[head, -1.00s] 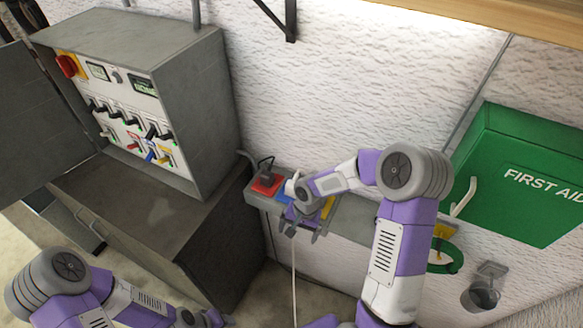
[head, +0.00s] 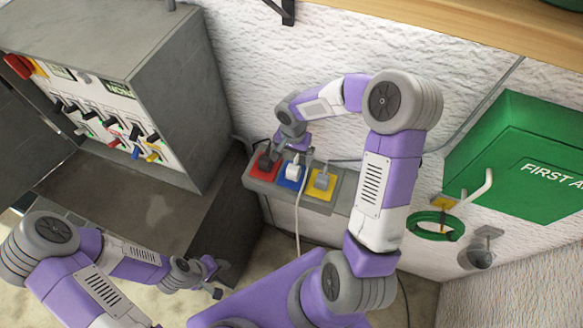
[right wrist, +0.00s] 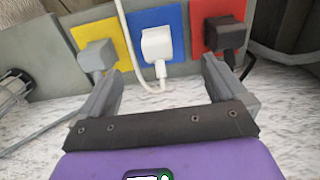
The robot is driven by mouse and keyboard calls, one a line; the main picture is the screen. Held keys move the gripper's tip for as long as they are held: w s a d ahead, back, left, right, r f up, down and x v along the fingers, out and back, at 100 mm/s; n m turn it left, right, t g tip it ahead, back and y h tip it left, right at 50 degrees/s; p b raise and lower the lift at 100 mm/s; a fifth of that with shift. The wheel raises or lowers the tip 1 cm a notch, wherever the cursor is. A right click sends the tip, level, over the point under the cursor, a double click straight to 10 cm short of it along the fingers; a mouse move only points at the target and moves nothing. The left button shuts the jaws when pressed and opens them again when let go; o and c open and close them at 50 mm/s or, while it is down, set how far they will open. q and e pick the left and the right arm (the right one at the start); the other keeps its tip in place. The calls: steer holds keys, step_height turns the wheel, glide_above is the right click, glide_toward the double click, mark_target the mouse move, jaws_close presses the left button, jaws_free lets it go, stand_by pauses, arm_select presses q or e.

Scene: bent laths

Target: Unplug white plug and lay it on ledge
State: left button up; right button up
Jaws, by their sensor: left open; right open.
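The white plug (head: 293,171) sits on the blue socket plate (head: 289,184), with its white cord (head: 297,222) running down the front. The plates are on a grey ledge (head: 262,186) along the wall. In the right wrist view the white plug (right wrist: 157,46) stands on the blue plate between my spread fingers, beyond their tips. My right gripper (right wrist: 160,75) is open and empty; in the head view it is on the wall side of the plug, partly hidden by its own wrist. My left gripper (head: 213,274) is open and empty, low in front of the cabinet.
A dark plug (head: 266,162) is on the red plate and a grey plug (head: 322,180) on the yellow plate, flanking the white one closely. A grey control cabinet (head: 150,75) stands left. A green first aid box (head: 520,150) and green coil (head: 436,225) hang right.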

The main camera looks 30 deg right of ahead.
mark_target(293, 167)
steer(key=shift+s+f+b, duration=0.3)
steer(key=shift+f+b, duration=0.1)
steer(key=shift+f, duration=0.25)
step_height(293, 167, down, 6)
steer(key=b, duration=0.5)
steer(key=shift+f, duration=0.2)
steer(key=shift+w+f+b, duration=0.1)
steer(key=shift+f+b, duration=0.35)
steer(key=shift+b, duration=0.2)
steer(key=shift+r, duration=0.1)
steer(key=shift+b, duration=0.55)
jaws_close()
